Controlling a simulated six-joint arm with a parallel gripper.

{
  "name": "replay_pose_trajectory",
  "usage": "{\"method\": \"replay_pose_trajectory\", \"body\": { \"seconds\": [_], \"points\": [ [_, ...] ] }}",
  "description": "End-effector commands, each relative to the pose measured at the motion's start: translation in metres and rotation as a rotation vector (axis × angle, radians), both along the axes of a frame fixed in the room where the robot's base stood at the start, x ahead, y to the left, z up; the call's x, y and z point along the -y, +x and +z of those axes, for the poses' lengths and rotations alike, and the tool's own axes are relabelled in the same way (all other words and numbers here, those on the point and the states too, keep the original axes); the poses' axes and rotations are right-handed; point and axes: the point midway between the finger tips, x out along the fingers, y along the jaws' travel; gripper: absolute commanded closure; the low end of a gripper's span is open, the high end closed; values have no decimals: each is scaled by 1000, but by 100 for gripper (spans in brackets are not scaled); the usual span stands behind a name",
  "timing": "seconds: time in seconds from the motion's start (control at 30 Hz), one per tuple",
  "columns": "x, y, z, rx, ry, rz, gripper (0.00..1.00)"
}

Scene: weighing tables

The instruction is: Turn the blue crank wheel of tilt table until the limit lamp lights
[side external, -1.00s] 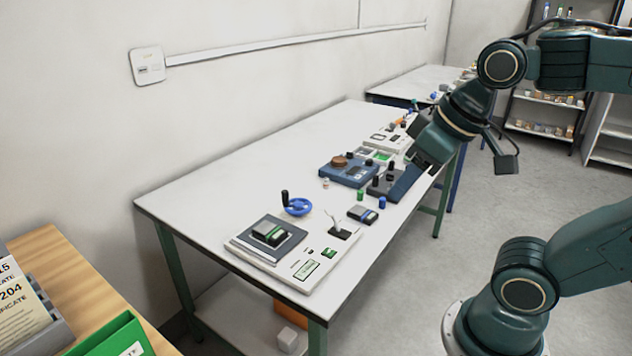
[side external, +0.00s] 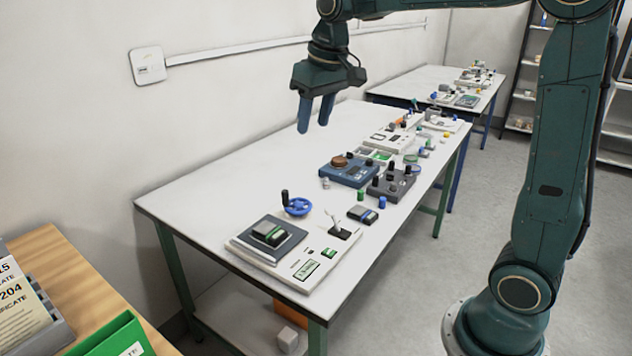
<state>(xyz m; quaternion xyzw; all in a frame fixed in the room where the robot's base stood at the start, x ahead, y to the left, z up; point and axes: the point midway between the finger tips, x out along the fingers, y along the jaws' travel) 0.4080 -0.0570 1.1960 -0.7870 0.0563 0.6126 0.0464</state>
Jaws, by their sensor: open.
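The blue crank wheel (side external: 299,207) lies flat near the left rear edge of the tilt table unit, with a black upright handle (side external: 285,196) on its left side. The tilt table (side external: 262,238) is a grey plate on a white base and carries a dark block with a green band (side external: 270,232). Small green display panels show on the white base (side external: 306,270); I cannot tell which part is the limit lamp or whether it is lit. My gripper (side external: 316,129) is open and empty, fingers pointing down, well above and behind the wheel, near the wall.
A small lever (side external: 337,226) stands right of the wheel. A grey-and-blue block (side external: 363,214), green and blue cylinders and blue and dark instrument boxes (side external: 348,171) stand farther back on the white table (side external: 205,198). The table top left of the wheel is clear.

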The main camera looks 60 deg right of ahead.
Motion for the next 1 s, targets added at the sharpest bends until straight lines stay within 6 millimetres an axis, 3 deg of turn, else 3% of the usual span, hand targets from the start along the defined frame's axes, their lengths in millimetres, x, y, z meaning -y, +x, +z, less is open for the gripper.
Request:
{"method": "replay_pose_trajectory", "body": {
  "seconds": [0.1,0.5,0.8,1.0],
  "points": [
    [11,28,-10,-31,5,-17,58],
    [52,107,-58,-121,22,-73,58],
    [85,153,-112,-189,38,-114,58],
    [103,173,-146,-225,48,-136,58]
  ]
}}
